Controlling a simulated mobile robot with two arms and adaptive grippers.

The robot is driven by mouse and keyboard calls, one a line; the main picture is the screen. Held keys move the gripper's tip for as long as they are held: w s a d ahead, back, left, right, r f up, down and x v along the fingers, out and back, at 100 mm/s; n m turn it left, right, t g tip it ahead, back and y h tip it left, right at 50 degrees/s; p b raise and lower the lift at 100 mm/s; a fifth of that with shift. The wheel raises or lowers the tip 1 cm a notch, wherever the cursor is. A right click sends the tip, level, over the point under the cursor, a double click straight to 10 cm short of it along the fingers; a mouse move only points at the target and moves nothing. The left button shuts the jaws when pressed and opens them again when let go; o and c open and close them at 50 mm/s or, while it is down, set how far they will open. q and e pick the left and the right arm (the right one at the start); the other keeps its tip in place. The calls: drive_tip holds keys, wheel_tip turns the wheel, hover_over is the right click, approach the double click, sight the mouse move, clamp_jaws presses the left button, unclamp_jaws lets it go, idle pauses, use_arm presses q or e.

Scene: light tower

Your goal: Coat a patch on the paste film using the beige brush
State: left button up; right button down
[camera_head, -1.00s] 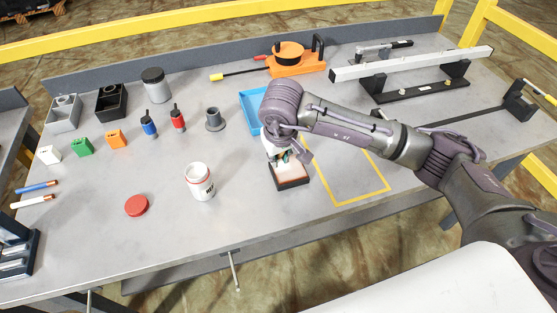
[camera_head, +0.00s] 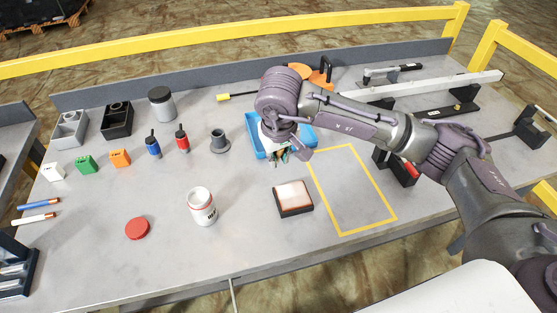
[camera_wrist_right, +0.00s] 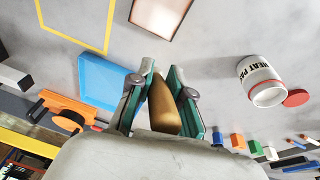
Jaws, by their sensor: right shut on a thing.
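The paste film is a pale pinkish pad (camera_head: 293,195) in a dark frame on the table, cut off at the top of the right wrist view (camera_wrist_right: 163,12). My right gripper (camera_head: 281,155) is beyond the pad, over the front of the blue tray (camera_head: 253,147). In the right wrist view my right gripper (camera_wrist_right: 162,72) is shut on a tan wooden piece (camera_wrist_right: 163,108), which looks like the beige brush's handle. Its bristles are hidden, and there is a clear gap between gripper and pad. My left gripper is not in view.
An open white paste jar (camera_head: 202,208) stands left of the pad, its red lid (camera_head: 137,229) flat nearby. A yellow outlined rectangle (camera_head: 352,190) of bare table lies right of the pad. Small bottles, coloured blocks and a grey cup (camera_head: 219,142) stand at the left.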

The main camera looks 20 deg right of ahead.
drive_tip(key=shift+w+r, duration=0.15)
drive_tip(key=shift+r, duration=0.75)
drive_tip(key=shift+r+p, duration=0.35)
